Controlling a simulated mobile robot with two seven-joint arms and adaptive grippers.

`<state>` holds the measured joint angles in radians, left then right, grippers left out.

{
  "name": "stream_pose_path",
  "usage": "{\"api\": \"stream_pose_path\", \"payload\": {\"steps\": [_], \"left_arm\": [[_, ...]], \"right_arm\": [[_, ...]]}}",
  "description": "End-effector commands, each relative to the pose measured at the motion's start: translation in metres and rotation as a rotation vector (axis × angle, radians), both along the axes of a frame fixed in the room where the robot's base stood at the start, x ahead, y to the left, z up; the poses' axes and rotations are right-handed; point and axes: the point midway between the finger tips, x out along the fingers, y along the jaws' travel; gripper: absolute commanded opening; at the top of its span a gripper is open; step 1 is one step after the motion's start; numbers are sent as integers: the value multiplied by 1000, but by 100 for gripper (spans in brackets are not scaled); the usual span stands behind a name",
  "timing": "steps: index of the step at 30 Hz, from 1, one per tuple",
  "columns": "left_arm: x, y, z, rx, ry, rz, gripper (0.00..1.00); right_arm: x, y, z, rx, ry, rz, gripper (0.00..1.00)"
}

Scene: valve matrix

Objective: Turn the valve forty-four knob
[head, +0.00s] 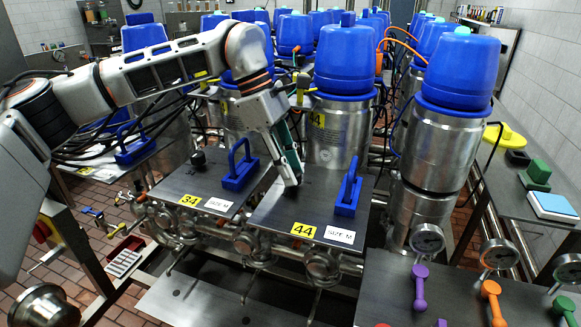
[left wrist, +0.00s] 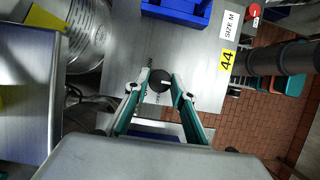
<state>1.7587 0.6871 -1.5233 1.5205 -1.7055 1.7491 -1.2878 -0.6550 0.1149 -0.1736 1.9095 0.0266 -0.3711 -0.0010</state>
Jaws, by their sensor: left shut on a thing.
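The yellow label 44 (head: 303,229) is on the front edge of a grey metal plate (head: 265,213), beside a white SIZE M label (head: 340,235). In the left wrist view the label 44 (left wrist: 227,61) is to the right of a round black knob (left wrist: 160,78) with a white mark. My left gripper (head: 291,180) points down at this plate. In the left wrist view its fingertips (left wrist: 160,88) are shut on the knob, one on each side. My right gripper is not in view.
A blue handle (head: 348,190) stands on the plate's right side. The neighbouring plate, labelled 34 (head: 190,200), has its own black knob (head: 198,158) and blue handle (head: 239,168). Steel cylinders with blue caps (head: 345,55) stand close behind. Purple (head: 420,288) and orange levers (head: 493,300) are at right.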

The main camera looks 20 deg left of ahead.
Motion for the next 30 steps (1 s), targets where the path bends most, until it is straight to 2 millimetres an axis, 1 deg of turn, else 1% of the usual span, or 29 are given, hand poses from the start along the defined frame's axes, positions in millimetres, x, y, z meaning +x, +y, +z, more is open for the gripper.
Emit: {"api": "stream_pose_path", "payload": {"steps": [9,10,12,23,26,29,30], "left_arm": [[1,0,1,1,-3,-1,3],[1,0,1,1,-3,-1,27],[1,0,1,0,-2,0,41],[0,1,2,0,-2,0,41],[1,4,9,0,-4,2,41],[1,9,23,0,-5,2,41],[1,12,30,0,-6,2,41]], "right_arm": [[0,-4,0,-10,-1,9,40],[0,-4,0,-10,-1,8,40],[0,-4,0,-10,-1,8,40],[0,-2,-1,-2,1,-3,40],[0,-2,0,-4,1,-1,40],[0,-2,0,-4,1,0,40],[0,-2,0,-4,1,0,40]]}}
